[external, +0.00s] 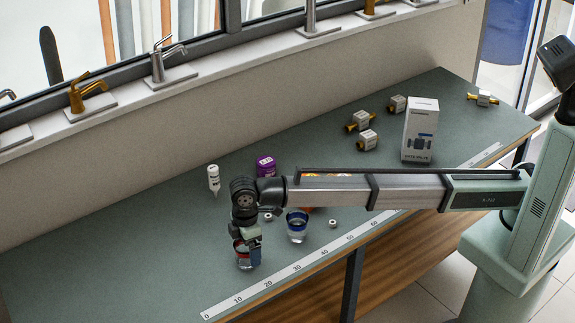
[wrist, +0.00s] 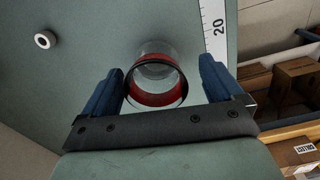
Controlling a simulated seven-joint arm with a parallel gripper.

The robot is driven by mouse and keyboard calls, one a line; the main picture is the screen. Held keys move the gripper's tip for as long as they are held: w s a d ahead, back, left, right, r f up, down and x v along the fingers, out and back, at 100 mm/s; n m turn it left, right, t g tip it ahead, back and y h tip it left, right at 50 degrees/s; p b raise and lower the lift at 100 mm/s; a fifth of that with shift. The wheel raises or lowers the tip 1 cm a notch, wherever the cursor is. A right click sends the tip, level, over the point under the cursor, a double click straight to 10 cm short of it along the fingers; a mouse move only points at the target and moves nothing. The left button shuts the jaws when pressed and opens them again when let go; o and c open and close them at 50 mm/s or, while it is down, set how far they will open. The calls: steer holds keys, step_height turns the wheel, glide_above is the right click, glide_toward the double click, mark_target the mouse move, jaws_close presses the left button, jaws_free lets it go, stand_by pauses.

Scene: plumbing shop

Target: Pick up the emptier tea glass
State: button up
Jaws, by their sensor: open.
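A clear tea glass with a red band (external: 244,262) stands on the counter near its front edge, partly hidden by my gripper (external: 248,246). In the wrist view, the red-banded glass (wrist: 157,82) sits between the two blue fingers of my open gripper (wrist: 160,82), with visible gaps at both sides. Its fill level is hard to tell. A second glass with a blue band (external: 297,226) stands to the right in the external view, just below my arm, and seems to hold clear liquid.
A ruler strip (external: 285,265) runs along the counter's front edge. Small white rings (external: 333,223) lie near the glasses. A white box (external: 420,130) and several brass valves (external: 367,140) are farther right.

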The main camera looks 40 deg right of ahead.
mark_target(246, 257)
steer(key=f, duration=0.5)
steer(key=shift+w+a, duration=0.2)
steer(key=shift+w, duration=0.1)
steer(key=shift+r, duration=0.1)
steer(key=c, duration=1.1)
steer(key=shift+r, duration=0.2)
steer(key=shift+c, duration=0.2)
